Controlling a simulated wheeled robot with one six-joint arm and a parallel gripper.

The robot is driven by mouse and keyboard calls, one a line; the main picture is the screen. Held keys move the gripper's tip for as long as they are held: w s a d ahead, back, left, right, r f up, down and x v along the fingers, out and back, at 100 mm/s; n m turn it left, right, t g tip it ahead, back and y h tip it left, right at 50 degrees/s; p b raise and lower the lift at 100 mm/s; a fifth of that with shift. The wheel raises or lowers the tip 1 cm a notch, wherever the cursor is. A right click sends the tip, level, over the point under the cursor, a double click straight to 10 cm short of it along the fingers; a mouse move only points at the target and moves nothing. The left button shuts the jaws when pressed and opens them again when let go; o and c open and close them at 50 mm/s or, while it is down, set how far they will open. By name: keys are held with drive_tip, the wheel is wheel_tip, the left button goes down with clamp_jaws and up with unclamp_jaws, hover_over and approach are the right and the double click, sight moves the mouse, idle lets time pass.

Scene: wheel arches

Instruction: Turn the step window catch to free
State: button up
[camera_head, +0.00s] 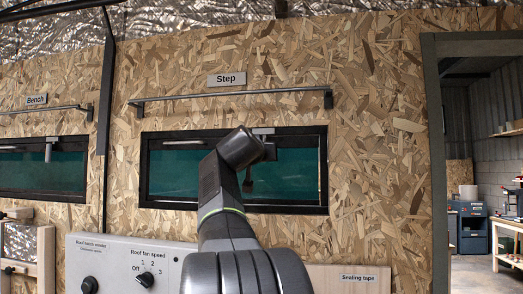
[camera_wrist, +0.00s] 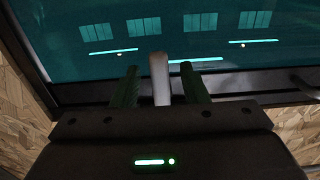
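The step window (camera_head: 295,170) has a black frame and a teal pane, below the "Step" sign (camera_head: 227,79). A pale catch plate (camera_head: 263,131) shows at the top of its frame. The rest of the catch is hidden behind my arm in the head view. In the wrist view the pale catch handle (camera_wrist: 160,82) stands between the two dark fingers of my gripper (camera_wrist: 158,68). The fingers are open, with a gap visible on each side of the handle.
A rail (camera_head: 235,94) runs above the step window. The bench window (camera_head: 70,168) with its own catch (camera_head: 48,152) is to the left. A control panel (camera_head: 125,265) with knobs is below. A doorway opens at the right.

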drive_tip(key=shift+w, duration=0.1)
drive_tip(key=shift+c, duration=0.4)
clamp_jaws()
drive_tip(key=shift+a+m+b, duration=0.1)
drive_tip(key=shift+m+b, duration=0.2)
drive_tip(key=shift+w+a+r+m+b, duration=0.1)
drive_tip(key=shift+a+r+m+b, duration=0.45)
drive_tip(key=shift+m, duration=2.35)
drive_tip(key=shift+w+a+r+m+b, duration=0.25)
drive_tip(key=shift+a+r+m, duration=0.4)
drive_tip(key=shift+m, duration=2.25)
drive_tip(key=shift+a+r+m+b, duration=0.5)
drive_tip(key=shift+r+m, duration=0.2)
drive_tip(key=shift+m, duration=2.2)
